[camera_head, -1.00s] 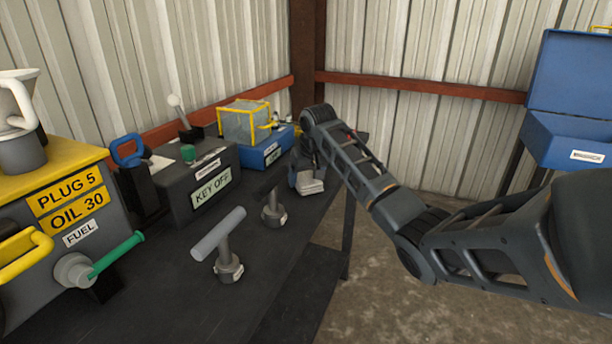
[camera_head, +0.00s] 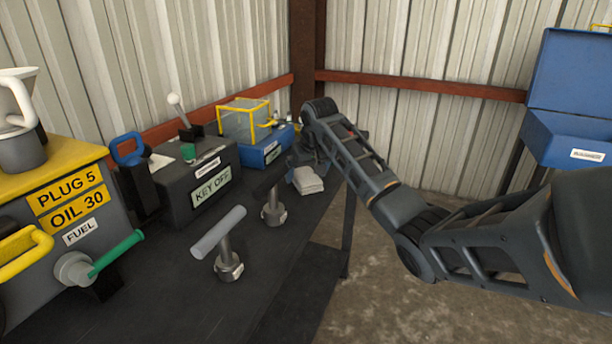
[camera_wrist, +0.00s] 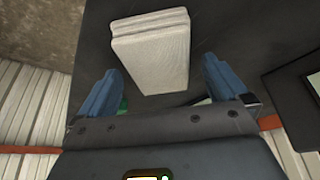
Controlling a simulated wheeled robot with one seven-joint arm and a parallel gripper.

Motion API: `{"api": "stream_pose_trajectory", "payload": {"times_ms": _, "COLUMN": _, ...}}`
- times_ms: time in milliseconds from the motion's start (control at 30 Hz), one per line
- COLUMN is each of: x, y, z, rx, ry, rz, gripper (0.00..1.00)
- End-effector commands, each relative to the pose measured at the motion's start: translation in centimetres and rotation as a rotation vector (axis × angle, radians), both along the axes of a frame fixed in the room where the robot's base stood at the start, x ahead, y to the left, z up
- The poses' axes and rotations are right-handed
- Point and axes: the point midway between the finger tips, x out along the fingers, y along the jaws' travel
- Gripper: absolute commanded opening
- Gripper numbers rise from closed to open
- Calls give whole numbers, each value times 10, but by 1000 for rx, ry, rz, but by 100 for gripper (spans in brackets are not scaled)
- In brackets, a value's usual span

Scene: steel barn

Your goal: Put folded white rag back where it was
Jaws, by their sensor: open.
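The folded white rag (camera_head: 308,181) lies on the dark bench top near its right edge, at the foot of my arm's end. In the wrist view the rag (camera_wrist: 152,52) is a neat layered stack on the dark surface, ahead of and between the two blue fingers. My gripper (camera_wrist: 160,72) is open, with a finger on each side of the rag's near end and gaps to both.
Two T-handled posts (camera_head: 229,258) (camera_head: 273,210) stand on the bench (camera_head: 190,305) in front of the rag. A KEY OFF box (camera_head: 190,180), a blue box with a yellow-framed clear case (camera_head: 262,147) and a yellow-topped fuel box (camera_head: 60,225) line the bench. A blue chest (camera_head: 570,130) stands right.

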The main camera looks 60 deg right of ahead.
Motion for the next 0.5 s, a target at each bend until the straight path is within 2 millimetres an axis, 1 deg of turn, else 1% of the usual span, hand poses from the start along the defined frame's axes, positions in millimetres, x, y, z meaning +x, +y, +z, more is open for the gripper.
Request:
{"api": "stream_pose_trajectory", "payload": {"times_ms": 300, "x": -18, "y": 16, "z": 60, "rx": -2, "ry": -2, "rz": 1, "gripper": 100}}
{"api": "stream_pose_trajectory", "payload": {"times_ms": 400, "x": -23, "y": 20, "z": 76, "rx": -3, "ry": -3, "rz": 1, "gripper": 100}}
{"api": "stream_pose_trajectory", "payload": {"times_ms": 500, "x": -27, "y": 24, "z": 88, "rx": -2, "ry": -1, "rz": 1, "gripper": 100}}
